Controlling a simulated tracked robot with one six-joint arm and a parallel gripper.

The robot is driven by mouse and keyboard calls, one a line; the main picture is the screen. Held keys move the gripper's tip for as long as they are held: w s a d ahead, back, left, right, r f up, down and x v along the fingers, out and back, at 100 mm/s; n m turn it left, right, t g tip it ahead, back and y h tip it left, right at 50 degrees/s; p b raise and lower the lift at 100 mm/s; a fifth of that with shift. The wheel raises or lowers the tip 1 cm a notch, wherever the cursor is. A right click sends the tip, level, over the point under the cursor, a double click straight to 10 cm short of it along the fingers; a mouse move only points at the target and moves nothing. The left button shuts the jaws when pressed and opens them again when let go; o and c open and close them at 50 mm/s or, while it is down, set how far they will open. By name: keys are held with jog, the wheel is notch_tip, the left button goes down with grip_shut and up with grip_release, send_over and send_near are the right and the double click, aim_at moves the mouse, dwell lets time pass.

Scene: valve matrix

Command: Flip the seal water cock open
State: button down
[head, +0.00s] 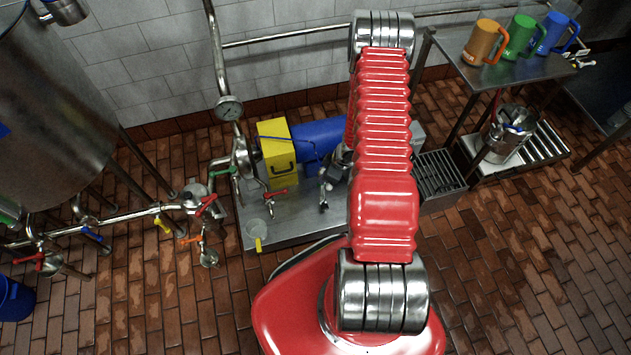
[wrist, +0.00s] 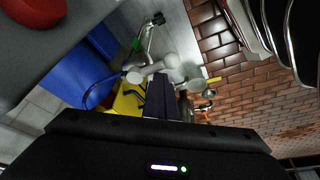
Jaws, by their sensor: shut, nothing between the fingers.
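Several small valves with coloured handles show; none is labelled legibly, so I cannot tell which is the seal water cock. Around the pump in the head view are a red handle (head: 277,192) in front of the yellow box (head: 276,165), a yellow handle (head: 258,245) at the plinth's front edge, and a metal fitting with a dark end (head: 323,197). In the wrist view my gripper (wrist: 162,82) is shut and empty, with dark fingers pointing toward the yellow box and pale fittings. It is apparently hidden by my arm in the head view. Contact cannot be told.
Pipework with red, orange, yellow and blue handles runs at left beside a steel tank (head: 50,110). A table (head: 505,75) with coloured jugs stands at right. Brick floor is open at lower right.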

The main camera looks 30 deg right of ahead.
jog(key=shift+d, duration=0.25)
jog(key=w+a+r, duration=0.1)
jog(key=a, duration=0.3)
jog(key=d+r, duration=0.3)
jog(key=r, duration=0.6)
jog(key=shift+s, duration=0.45)
